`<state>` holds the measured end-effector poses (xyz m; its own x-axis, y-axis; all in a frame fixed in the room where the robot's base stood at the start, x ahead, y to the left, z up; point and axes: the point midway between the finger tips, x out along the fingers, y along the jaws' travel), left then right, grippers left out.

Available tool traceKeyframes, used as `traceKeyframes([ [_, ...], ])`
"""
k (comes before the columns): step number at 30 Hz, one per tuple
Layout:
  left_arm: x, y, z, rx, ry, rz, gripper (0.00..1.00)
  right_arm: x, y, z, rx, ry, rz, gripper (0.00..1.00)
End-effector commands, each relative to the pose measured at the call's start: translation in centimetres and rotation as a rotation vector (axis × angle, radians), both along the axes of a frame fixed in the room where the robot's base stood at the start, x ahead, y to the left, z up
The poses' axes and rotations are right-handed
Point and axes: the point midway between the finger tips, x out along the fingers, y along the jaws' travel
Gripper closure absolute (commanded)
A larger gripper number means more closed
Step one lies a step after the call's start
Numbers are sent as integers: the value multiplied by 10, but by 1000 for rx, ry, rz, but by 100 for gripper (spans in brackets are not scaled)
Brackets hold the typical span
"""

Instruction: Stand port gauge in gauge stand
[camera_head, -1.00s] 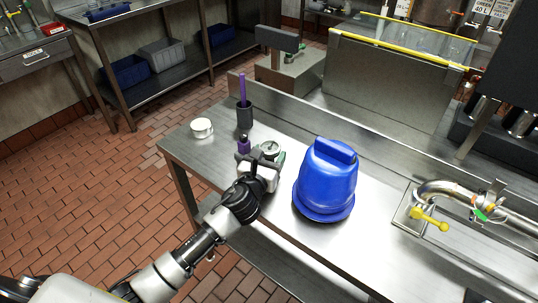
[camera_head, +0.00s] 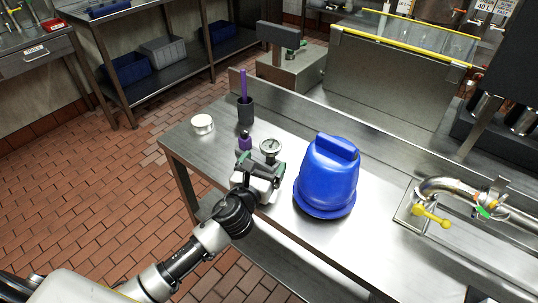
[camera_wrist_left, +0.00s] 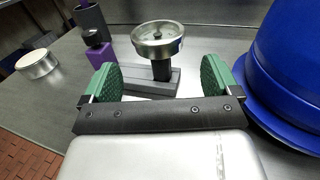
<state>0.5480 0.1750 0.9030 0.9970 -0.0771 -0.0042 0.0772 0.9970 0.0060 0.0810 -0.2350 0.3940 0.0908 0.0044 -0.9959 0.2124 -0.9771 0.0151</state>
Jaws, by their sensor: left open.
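The port gauge, which I take to be the round dial on a dark stem (camera_head: 270,146), stands upright on the steel table. In the left wrist view the gauge (camera_wrist_left: 158,41) rises from a low grey block, apparently the gauge stand (camera_wrist_left: 148,81). The stem's lower end meets the block; how deep it sits I cannot tell. My left gripper (camera_head: 263,169) is open, its green pads apart on the near side of the gauge. In the left wrist view the gripper (camera_wrist_left: 161,82) shows nothing clamped between the pads. My right gripper is not in view.
A purple block with a black knob (camera_wrist_left: 100,52) is close left of the stand. A dark cup (camera_head: 245,114) holding a purple rod and a white-topped round tin (camera_head: 203,124) stand farther left. A large blue container (camera_head: 327,180) is close on the right. A pipe with a yellow valve handle (camera_head: 432,217) lies farther right.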

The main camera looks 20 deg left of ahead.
Motion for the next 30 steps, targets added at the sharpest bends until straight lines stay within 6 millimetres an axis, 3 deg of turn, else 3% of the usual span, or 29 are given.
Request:
traceKeyframes([
  [3,-27,2,-2,2,2,-2,10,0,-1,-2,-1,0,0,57],
  [10,-58,4,-1,1,1,-1,10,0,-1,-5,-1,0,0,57],
  [30,-64,5,0,0,0,0,10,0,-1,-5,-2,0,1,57],
])
